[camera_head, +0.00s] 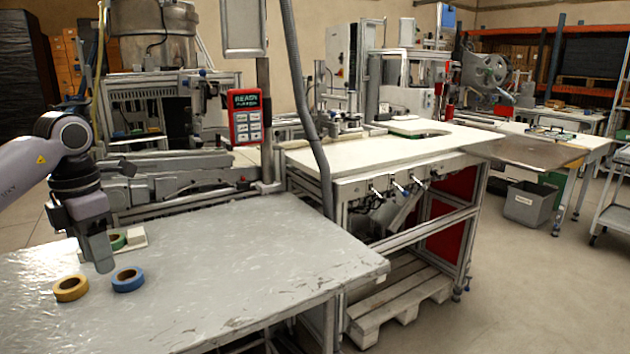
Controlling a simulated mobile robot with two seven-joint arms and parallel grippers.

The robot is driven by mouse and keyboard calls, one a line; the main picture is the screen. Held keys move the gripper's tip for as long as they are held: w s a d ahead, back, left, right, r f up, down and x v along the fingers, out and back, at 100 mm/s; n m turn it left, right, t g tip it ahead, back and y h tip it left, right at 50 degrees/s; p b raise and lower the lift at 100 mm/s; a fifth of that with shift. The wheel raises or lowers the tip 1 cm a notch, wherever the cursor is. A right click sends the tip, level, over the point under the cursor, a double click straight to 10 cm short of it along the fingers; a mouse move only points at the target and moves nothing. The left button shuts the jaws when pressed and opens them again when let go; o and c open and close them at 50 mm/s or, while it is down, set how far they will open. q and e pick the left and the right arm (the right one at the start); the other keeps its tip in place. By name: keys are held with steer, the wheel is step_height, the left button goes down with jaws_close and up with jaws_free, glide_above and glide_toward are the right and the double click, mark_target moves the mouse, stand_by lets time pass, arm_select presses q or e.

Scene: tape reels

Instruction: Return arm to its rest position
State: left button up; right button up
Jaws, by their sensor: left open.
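My left gripper (100,255) hangs at the end of my left arm (45,165), pointing down over the left part of the grey table (230,265). It is open, and I see nothing held in it. A blue tape reel (128,280) lies flat on the table just in front and to the right of the fingers. A yellow tape reel (70,289) lies to the left of the blue one. A green tape reel (118,241) lies behind the gripper, partly hidden by it. My right gripper does not show.
A small white block (136,236) sits beside the green reel. A white-topped workbench (390,148) stands to the right. The table's right half is clear.

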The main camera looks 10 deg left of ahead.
arm_select(q)
steer(key=w+d+f+m+h+p, duration=0.1)
steer(key=d+f+h, duration=0.15)
steer(key=d, duration=0.35)
steer(key=w+d+f+m+h, duration=0.1)
steer(key=d+f+h, duration=0.1)
steer(key=d+f, duration=0.3)
steer(key=s+d+n+t+h+p, duration=0.3)
steer(key=d+n+h, duration=0.35)
steer(key=d, duration=0.55)
steer(key=s+d+n+t+h+p, duration=0.1)
steer(key=s+d+n+t+h, duration=0.25)
steer(key=d+n+h, duration=0.6)
steer(key=s+a+f+n+t+y+p, duration=0.1)
steer(key=a+f+n+t+y, duration=0.25)
steer(key=n+t+y, duration=0.35)
steer(key=a+f+n+t+y+p, duration=0.1)
steer(key=a+f+n+t+y, duration=0.15)
steer(key=f+n+y, duration=0.5)
steer(key=s+a+f+n+g+y, duration=0.2)
steer(key=s+f+n, duration=0.3)
steer(key=s, duration=0.2)
steer(key=s+a+f+n+g+y+p, duration=0.1)
steer(key=s+a+f+n+g, duration=0.2)
steer(key=s+f+n, duration=0.2)
steer(key=shift+s+f+g+y, duration=0.2)
steer(key=shift+s+g+y, duration=0.15)
steer(key=shift+s, duration=0.6)
